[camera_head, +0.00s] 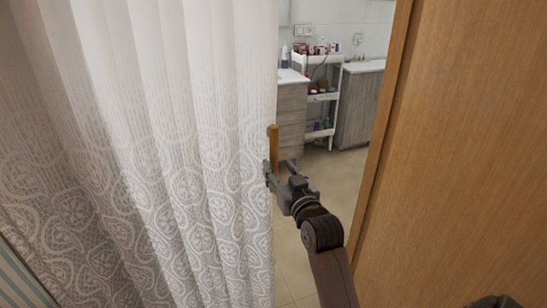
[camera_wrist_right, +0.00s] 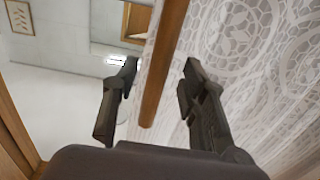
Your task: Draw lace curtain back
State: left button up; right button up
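The lace curtain (camera_head: 165,150) hangs in folds over the left half of the head view, white above and patterned below. A wooden rod (camera_head: 273,143) stands upright at its right edge. My right gripper (camera_head: 279,171) is at this edge, around the lower end of the rod. In the right wrist view the rod (camera_wrist_right: 160,70) lies between the spread fingers of the gripper (camera_wrist_right: 157,75), with gaps on both sides. The lace (camera_wrist_right: 265,60) is beyond the right finger there. My left gripper is not in view.
A wooden door or panel (camera_head: 460,150) fills the right side. Through the gap a white cart (camera_head: 320,58) with cosmetics stands between a grey-wood cabinet (camera_head: 291,105) and another cabinet (camera_head: 359,105). The floor (camera_head: 335,180) in the gap is clear.

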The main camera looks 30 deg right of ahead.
aim_at(275, 164)
jog(key=shift+p+x, duration=0.35)
jog(key=shift+x, duration=1.8)
grip_shut()
